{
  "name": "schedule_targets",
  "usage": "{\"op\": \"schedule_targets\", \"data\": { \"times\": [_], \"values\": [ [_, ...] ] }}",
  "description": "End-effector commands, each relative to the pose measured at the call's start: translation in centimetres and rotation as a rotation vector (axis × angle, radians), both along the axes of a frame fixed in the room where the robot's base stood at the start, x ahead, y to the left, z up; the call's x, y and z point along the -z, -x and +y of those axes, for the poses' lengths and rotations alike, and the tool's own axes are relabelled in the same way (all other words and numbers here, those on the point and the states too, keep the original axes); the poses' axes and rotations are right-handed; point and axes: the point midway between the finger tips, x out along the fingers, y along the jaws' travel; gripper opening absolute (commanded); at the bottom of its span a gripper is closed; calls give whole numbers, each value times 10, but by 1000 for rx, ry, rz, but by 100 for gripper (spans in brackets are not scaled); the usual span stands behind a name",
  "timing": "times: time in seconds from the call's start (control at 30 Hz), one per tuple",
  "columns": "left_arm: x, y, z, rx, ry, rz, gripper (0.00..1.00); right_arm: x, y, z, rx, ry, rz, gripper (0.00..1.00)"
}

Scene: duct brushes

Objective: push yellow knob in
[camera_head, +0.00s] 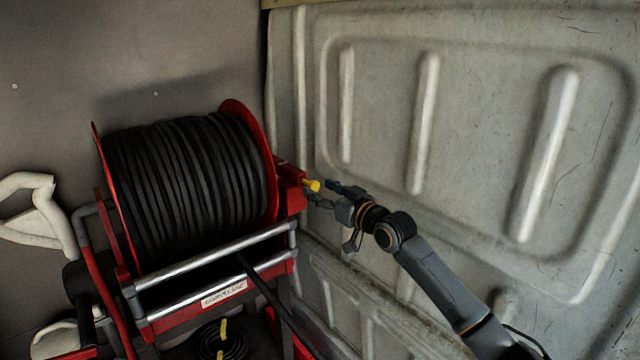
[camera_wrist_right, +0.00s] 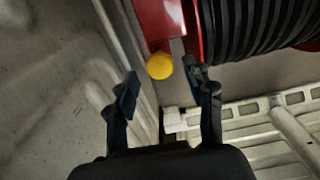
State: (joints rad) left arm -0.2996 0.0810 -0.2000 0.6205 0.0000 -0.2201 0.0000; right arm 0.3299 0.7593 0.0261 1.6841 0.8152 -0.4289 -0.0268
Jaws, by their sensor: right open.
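The yellow knob (camera_head: 313,185) sticks out from a red housing (camera_head: 290,190) on the right side of the hose reel. My right gripper (camera_head: 322,194) is just to the right of the knob, with its fingers pointing toward it. In the right wrist view the round yellow knob (camera_wrist_right: 160,66) shows ahead of and between the two open fingertips of my right gripper (camera_wrist_right: 163,88). The gripper is empty. I cannot tell whether a fingertip touches the knob. My left gripper is not in view.
A large reel of black hose (camera_head: 185,185) with red flanges stands on a frame with grey bars (camera_head: 215,268). A ribbed grey-white wall panel (camera_head: 470,140) is close behind my right arm. White bent parts (camera_head: 40,215) are at the far left.

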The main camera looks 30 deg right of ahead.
Motion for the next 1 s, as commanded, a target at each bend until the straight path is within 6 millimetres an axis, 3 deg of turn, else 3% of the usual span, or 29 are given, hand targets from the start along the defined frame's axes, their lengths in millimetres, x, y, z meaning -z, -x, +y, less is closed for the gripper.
{"op": "schedule_targets", "data": {
  "times": [0.4, 0.67, 1.0],
  "values": [
    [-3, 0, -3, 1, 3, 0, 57, 1, -10, 1, 0, 1, 1, 53],
    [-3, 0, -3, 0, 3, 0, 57, 0, -10, 1, 0, 1, 1, 2],
    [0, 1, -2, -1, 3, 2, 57, 0, -17, 2, -1, 2, -1, 0]
  ]
}}
